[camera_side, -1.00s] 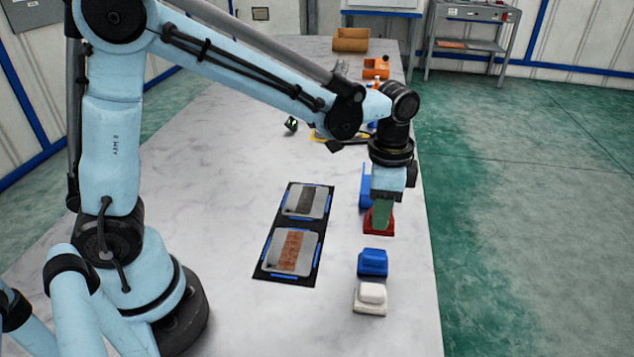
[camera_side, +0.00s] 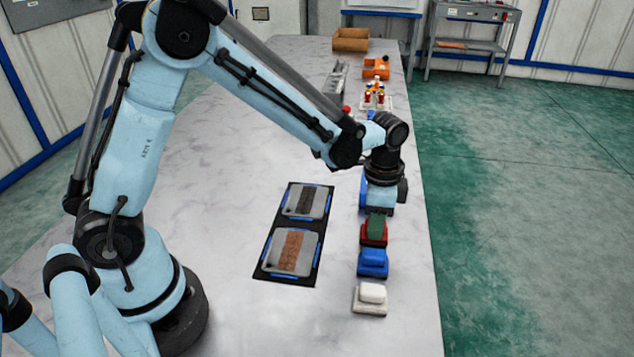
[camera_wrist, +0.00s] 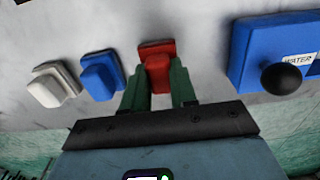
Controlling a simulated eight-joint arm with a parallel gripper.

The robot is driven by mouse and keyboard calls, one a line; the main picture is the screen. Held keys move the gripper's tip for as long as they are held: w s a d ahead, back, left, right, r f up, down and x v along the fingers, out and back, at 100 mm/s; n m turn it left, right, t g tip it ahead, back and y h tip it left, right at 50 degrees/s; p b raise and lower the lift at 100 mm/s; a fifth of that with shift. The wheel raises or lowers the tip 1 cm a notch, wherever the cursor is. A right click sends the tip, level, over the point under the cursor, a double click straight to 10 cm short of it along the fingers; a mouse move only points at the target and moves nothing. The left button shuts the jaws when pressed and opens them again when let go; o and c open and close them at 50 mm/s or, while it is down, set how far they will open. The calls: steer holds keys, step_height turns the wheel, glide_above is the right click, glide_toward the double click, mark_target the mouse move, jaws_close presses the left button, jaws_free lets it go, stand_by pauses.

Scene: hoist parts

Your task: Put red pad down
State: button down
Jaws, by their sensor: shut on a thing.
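The red pad (camera_side: 373,241) is at the right side of the table in the side view, in a row with a blue pad (camera_side: 373,263) and a white pad (camera_side: 370,298). My gripper (camera_side: 376,226) is shut on the red pad from above. In the wrist view the red pad (camera_wrist: 157,65) shows between the two green fingers (camera_wrist: 159,74). The pad looks at or very near table level, but I cannot tell whether it rests on the surface. The blue pad (camera_wrist: 100,76) and white pad (camera_wrist: 52,85) lie to its left there.
A blue WATER box (camera_wrist: 250,60) with a black knob is right of the pad in the wrist view. A black mat (camera_side: 262,272) holds two plates, one with a dark strip and one with a rusty strip. Orange and red-white items stand farther back. The table's right edge is close.

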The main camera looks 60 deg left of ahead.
steer(key=c, duration=0.9)
jaws_free()
steer(key=shift+f, duration=0.1)
step_height(320, 180, up, 12)
steer(key=s+a+n+t, duration=0.6)
steer(key=s+n, duration=0.3)
steer(key=s, duration=0.2)
steer(key=shift+s+a+r+t, duration=0.2)
steer(key=shift+s+a+t, duration=0.1)
steer(key=shift+t, duration=0.3)
